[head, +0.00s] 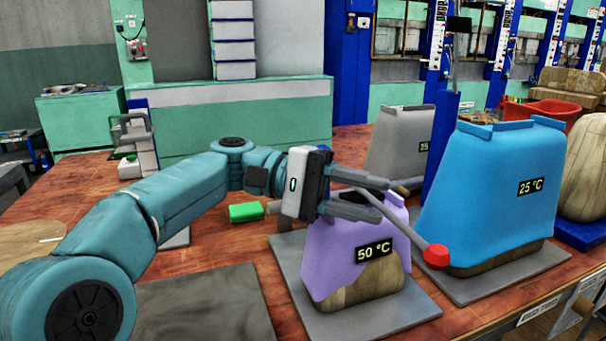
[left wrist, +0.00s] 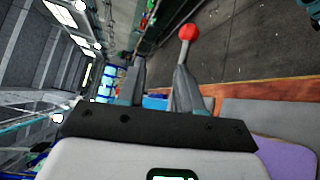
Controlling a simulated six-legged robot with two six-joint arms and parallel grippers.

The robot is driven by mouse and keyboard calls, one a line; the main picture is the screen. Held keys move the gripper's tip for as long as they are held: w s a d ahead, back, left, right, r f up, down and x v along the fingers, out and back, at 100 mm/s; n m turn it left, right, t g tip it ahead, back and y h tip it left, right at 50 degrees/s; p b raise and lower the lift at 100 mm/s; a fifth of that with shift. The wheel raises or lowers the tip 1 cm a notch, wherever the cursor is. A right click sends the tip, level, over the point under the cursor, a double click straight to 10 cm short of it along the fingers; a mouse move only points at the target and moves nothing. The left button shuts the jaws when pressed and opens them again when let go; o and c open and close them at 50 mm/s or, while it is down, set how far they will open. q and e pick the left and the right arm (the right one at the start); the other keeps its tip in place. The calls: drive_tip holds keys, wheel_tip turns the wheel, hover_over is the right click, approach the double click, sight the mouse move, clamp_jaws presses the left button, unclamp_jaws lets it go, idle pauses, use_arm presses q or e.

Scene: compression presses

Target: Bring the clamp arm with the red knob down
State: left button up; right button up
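The red knob (head: 437,257) sits at the end of a thin grey clamp arm (head: 408,231). My left gripper (head: 388,198) is open at the upper part of the clamp arm, above the purple cover. The clamp arm's upper end is hidden among the fingers. In the left wrist view the red knob (left wrist: 188,32) shows beyond the right-hand finger, and the fingers (left wrist: 158,75) stand apart. I cannot tell whether a finger touches the clamp arm. My right gripper is not in view.
A large blue cover (head: 500,185) marked 25 °C stands close on the right. A grey cover (head: 400,140) stands behind. A green block (head: 246,212) is left of the purple cover. The wooden tabletop (head: 225,258) has free room at the left.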

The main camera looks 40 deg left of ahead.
use_arm(q)
drive_tip(key=p+v, duration=0.2)
drive_tip(key=v, duration=0.7)
drive_tip(key=shift+a, duration=0.3)
